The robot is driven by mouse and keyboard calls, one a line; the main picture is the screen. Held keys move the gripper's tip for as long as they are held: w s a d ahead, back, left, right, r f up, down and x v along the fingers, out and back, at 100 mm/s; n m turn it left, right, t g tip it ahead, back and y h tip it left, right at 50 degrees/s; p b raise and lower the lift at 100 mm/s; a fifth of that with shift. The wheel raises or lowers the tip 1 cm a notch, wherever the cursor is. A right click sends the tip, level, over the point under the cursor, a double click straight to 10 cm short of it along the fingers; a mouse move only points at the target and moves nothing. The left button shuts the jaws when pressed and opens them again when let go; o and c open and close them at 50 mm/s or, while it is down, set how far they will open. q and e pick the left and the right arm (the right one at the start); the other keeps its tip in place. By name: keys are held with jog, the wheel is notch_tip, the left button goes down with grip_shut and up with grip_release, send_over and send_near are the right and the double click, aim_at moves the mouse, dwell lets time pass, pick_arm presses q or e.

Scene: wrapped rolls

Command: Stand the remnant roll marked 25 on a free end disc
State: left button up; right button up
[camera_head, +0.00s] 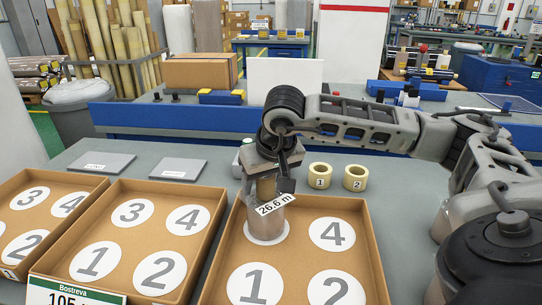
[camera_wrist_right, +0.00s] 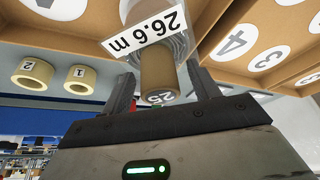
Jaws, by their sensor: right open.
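The remnant roll (camera_head: 266,222) stands upright on the back-left end disc (camera_head: 250,238) of the right tray (camera_head: 371,240), its disc number hidden. A white tag reading 26.6 m hangs on it. In the right wrist view the roll's brown core (camera_wrist_right: 158,72) shows its end marked 25. My right gripper (camera_head: 270,178) is over the roll; in the wrist view its open fingers (camera_wrist_right: 163,85) are on either side of the core, apparently with gaps. Discs 4 (camera_head: 332,234), 1 (camera_head: 255,285) and 2 (camera_head: 334,288) are bare. My left gripper is not in view.
The middle tray (camera_head: 118,190) and left tray (camera_head: 62,178) hold bare numbered discs. Small yellow rolls marked 1 (camera_head: 320,176) and 2 (camera_head: 355,178) stand behind the right tray. A sign (camera_head: 75,292) stands in front.

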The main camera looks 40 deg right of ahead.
jog(key=p+v, duration=0.1)
jog(key=v, duration=1.4)
jog(key=shift+s+r, duration=0.15)
jog(key=shift+r, duration=0.2)
